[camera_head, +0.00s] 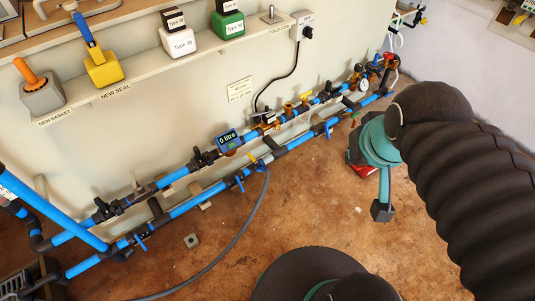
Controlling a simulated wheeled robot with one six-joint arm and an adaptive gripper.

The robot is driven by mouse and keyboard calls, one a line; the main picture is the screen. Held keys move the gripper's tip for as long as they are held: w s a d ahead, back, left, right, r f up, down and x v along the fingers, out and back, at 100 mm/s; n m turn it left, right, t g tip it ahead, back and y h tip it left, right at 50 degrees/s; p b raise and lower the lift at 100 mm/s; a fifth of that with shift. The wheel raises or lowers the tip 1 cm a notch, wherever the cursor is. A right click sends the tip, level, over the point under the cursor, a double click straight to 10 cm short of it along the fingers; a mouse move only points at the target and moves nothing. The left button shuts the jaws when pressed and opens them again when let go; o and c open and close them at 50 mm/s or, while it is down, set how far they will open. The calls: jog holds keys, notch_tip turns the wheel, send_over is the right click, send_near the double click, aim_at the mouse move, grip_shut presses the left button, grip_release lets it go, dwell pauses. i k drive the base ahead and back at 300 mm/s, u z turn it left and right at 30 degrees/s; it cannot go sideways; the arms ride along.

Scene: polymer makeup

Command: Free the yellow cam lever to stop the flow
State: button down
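Two blue pipe runs with black fittings lie along the foot of the wall. A small yellow lever-like part (253,159) shows on the lower run, close to where a grey hose (238,234) meets it. My black ribbed arm sleeve covers the right side.
A blue meter reading "0 litre" (229,140) and a round gauge (363,86) sit on the pipes. A wall shelf (140,84) holds labelled blocks and handled parts. The hose curves across the brown floor (180,215).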

aim_at(254, 159)
jog(key=u, duration=0.4)
jog(key=k, duration=0.95)
jog(key=z, duration=0.4)
